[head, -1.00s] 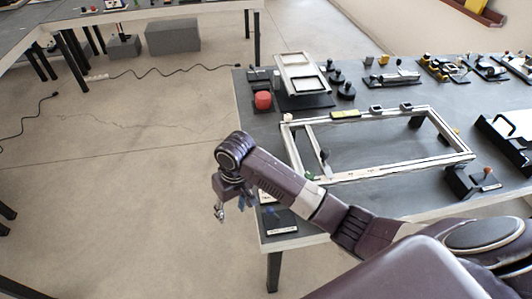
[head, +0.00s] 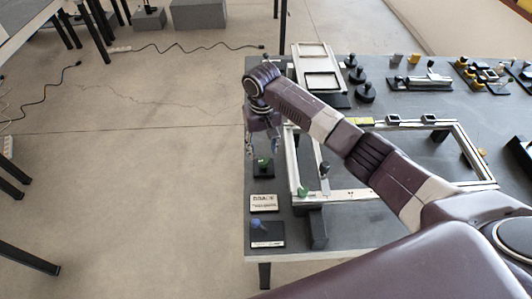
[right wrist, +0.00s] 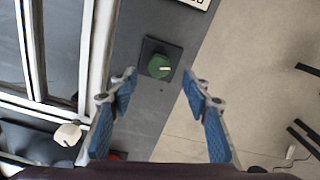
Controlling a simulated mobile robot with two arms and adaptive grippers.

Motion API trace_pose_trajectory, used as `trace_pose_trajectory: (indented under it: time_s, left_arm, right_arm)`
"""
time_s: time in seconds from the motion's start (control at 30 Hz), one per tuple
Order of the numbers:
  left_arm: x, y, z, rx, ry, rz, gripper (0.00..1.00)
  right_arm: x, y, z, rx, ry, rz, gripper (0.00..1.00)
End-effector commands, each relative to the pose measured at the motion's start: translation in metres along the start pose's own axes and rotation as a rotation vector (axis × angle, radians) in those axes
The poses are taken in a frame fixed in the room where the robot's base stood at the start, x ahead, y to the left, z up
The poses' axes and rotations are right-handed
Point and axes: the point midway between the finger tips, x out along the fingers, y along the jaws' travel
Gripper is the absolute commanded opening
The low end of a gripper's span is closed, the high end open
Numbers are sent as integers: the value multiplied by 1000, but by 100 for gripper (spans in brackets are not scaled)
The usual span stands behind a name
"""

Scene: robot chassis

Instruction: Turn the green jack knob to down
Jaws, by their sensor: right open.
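The green knob (head: 263,163) sits on a small black square base on the left edge strip of the table in the head view. In the right wrist view the green knob (right wrist: 159,68) is seen from above, with a short white mark pointing right. My right gripper (head: 262,146) is above and just behind the knob in the head view. In the right wrist view my right gripper (right wrist: 159,82) has its blue-padded fingers spread apart, with nothing between them, and the knob shows beyond the tips. My left gripper is out of view.
A white frame (head: 470,150) stands right of the knob, with another small green piece (head: 302,191) on its near corner. A label card (head: 264,203) and a blue knob (head: 260,223) lie nearer. Open floor is left of the table.

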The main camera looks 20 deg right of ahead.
Motion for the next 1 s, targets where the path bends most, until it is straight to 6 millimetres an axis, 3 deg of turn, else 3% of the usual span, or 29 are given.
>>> trace_pose_trajectory:
  time_s: [0.1,0.23,0.5,0.63,1.0]
  left_arm:
    - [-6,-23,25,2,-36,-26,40]
    - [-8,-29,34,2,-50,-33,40]
    - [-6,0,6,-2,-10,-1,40]
    - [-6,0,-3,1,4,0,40]
    - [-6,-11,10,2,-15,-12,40]
  right_arm:
    - [19,1,1,3,-2,1,44]
    - [35,0,0,1,-1,1,44]
    - [46,0,0,0,1,1,44]
    - [45,0,0,0,2,1,44]
    - [45,1,0,1,2,1,3]
